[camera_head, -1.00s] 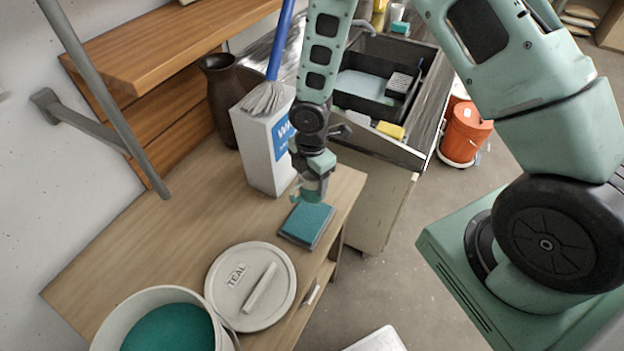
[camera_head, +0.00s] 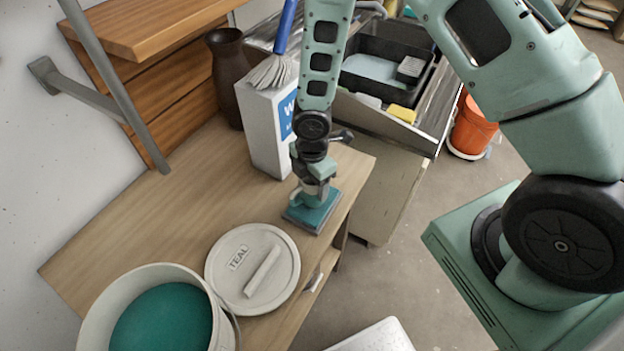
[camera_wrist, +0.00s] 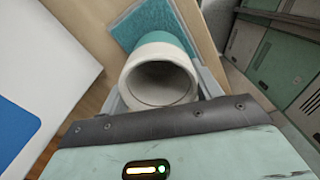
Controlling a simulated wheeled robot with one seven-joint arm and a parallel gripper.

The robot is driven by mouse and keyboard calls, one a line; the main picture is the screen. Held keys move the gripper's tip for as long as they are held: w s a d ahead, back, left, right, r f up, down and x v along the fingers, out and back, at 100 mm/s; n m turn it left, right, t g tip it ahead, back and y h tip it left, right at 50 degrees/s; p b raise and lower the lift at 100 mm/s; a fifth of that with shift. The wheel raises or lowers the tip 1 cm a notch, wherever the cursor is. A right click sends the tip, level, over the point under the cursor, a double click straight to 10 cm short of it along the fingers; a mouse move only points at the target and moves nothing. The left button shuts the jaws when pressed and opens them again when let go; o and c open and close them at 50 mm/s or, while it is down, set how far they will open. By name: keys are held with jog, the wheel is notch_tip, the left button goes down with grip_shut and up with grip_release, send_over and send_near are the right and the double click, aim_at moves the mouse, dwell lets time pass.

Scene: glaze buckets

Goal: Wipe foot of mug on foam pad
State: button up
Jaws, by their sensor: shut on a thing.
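The mug (camera_wrist: 158,80) shows in the wrist view with its pale open end facing the camera and a teal far end. My gripper (camera_wrist: 160,92) is shut on it, with a finger on each side. In the head view my gripper (camera_head: 314,186) is low over the teal foam pad (camera_head: 324,216), at the right edge of the wooden table. The pad also shows in the wrist view (camera_wrist: 148,22) beyond the mug. The mug's foot is hidden, and its contact with the pad cannot be told for sure.
A white box (camera_head: 264,134) stands behind my gripper, with a brown vase (camera_head: 229,85) beyond. A lid marked TEAL (camera_head: 240,285) and a bucket of teal glaze (camera_head: 95,328) are in front. A sink (camera_head: 425,130) is at the back right. The left tabletop is clear.

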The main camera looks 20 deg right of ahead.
jog(key=shift+f+b, duration=0.55)
jog(key=shift+f, duration=0.05)
dwell(0.7)
jog(key=shift+a, duration=0.1)
